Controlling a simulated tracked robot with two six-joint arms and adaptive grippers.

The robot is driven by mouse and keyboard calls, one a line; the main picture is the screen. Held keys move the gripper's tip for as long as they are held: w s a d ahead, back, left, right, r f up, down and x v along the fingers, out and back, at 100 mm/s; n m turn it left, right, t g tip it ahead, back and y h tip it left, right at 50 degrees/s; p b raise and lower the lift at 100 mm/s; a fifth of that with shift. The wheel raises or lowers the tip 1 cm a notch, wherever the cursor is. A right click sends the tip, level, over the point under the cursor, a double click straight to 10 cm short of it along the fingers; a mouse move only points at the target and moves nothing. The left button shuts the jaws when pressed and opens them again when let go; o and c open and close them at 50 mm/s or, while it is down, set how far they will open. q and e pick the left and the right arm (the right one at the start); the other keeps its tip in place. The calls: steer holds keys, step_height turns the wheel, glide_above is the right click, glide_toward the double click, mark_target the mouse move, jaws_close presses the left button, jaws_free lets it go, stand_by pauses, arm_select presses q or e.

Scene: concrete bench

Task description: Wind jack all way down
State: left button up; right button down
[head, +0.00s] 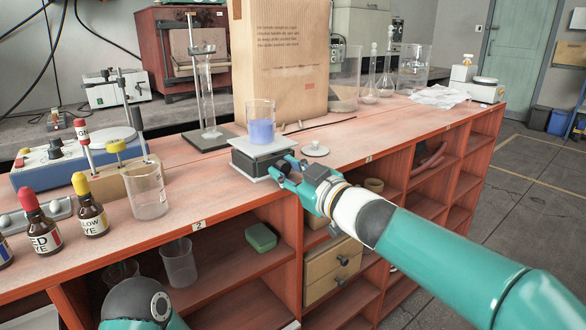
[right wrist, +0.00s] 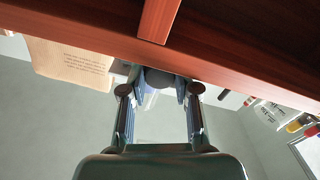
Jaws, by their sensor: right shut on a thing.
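The jack (head: 258,158) has a dark body between pale plates and stands near the front edge of the bench. It looks low, with only a small height between its plates. A glass beaker of blue liquid (head: 261,130) stands upright on its top plate. My right gripper (head: 282,170) is at the front right side of the jack. In the right wrist view, its two fingers (right wrist: 160,90) are closed on a dark round knob (right wrist: 160,78), with the bench edge close by. The gripper hides part of the jack's side. My left gripper is out of view.
A glass cylinder on a dark base (head: 207,139) stands behind left. A large paper bag (head: 283,65) is behind the jack. A pale lid (head: 315,149) lies to its right. An empty beaker (head: 147,190) and dye bottles (head: 90,208) stand left. Open shelves lie below.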

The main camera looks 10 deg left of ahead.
steer(key=shift+a, duration=0.1)
steer(key=c, duration=0.8)
jaws_free()
steer(key=shift+s, duration=0.1)
steer(key=shift+c, duration=0.2)
steer(key=v, duration=1.2)
